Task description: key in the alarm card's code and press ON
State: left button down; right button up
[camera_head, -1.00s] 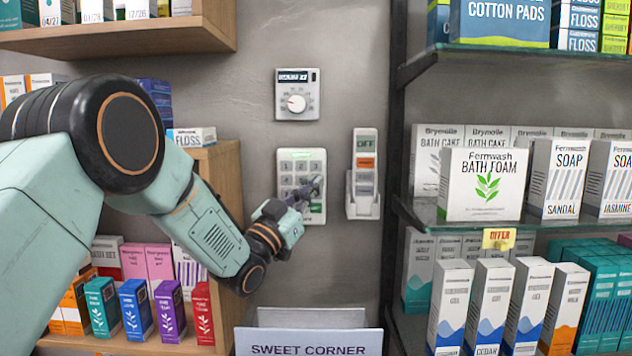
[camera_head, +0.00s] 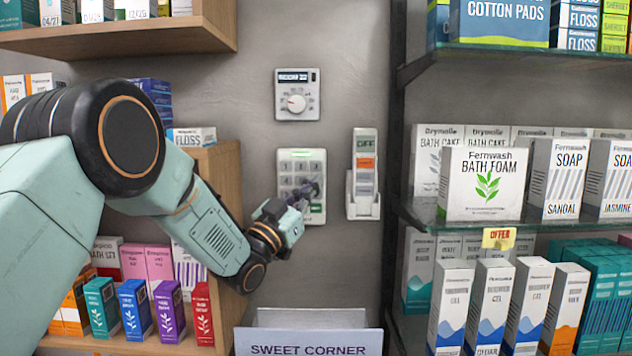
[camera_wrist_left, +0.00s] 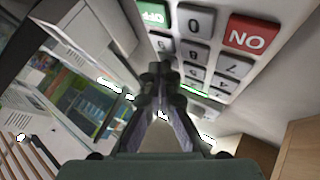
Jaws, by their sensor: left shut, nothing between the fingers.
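A white keypad (camera_head: 294,164) with grey keys is fixed to the back wall. A green key (camera_head: 316,208) shows at its lower right. My left gripper (camera_head: 310,190) is shut and empty, its tips in front of the keypad's right side and hiding some keys. In the left wrist view the closed fingertips (camera_wrist_left: 158,78) point at the keypad, seen turned around, with a red key (camera_wrist_left: 250,35) lettered like "NO" and a green key (camera_wrist_left: 152,14). I cannot tell whether the tips touch a key. No code is readable. My right gripper is not in view.
A dial unit (camera_head: 296,95) hangs above the keypad. A wall-held remote-like device (camera_head: 364,175) marked OFF is just to its right. A "Sweet Corner" box (camera_head: 308,342) stands below. Glass shelves (camera_head: 520,57) of boxes fill the right; wooden shelves (camera_head: 130,40) the left.

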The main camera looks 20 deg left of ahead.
pick_arm(q)
jog(key=shift+s+d, duration=0.25)
jog(key=shift+s, duration=0.4)
jog(key=shift+s, duration=0.1)
jog(key=s, duration=0.2)
jog(key=s+d+b, duration=0.1)
jog(key=s, duration=0.1)
jog(key=shift+s+d, duration=0.2)
jog(key=shift+s, duration=0.1)
dwell(1.7)
